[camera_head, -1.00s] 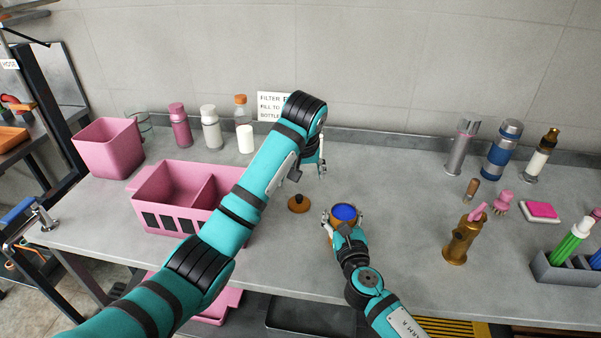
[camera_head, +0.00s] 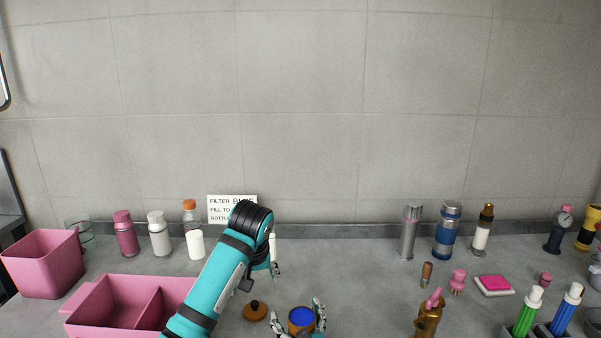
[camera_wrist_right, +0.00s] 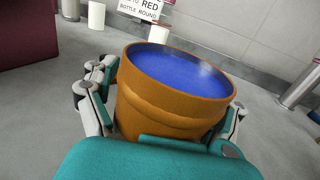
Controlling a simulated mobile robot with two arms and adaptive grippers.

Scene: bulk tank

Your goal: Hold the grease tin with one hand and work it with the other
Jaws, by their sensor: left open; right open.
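The grease tin (camera_head: 301,318) is an orange-brown pot with a blue inside, upright and uncovered on the bench at the bottom of the head view. It also fills the middle of the right wrist view (camera_wrist_right: 172,100). My right gripper (camera_head: 300,325) is open, with its fingers on either side of the tin; I cannot tell if they touch it. A brown lid with a dark knob (camera_head: 255,311) lies on the bench left of the tin. My left gripper (camera_head: 274,266) is open and empty, above the bench behind the lid and tin, partly hidden by its arm.
A pink divided caddy (camera_head: 108,292) and pink bin (camera_head: 44,264) stand at the left. Bottles (camera_head: 159,234) and a sign (camera_head: 232,208) are at the back. A brass dispenser (camera_head: 427,317), flasks (camera_head: 446,232) and a marker holder (camera_head: 546,325) stand right.

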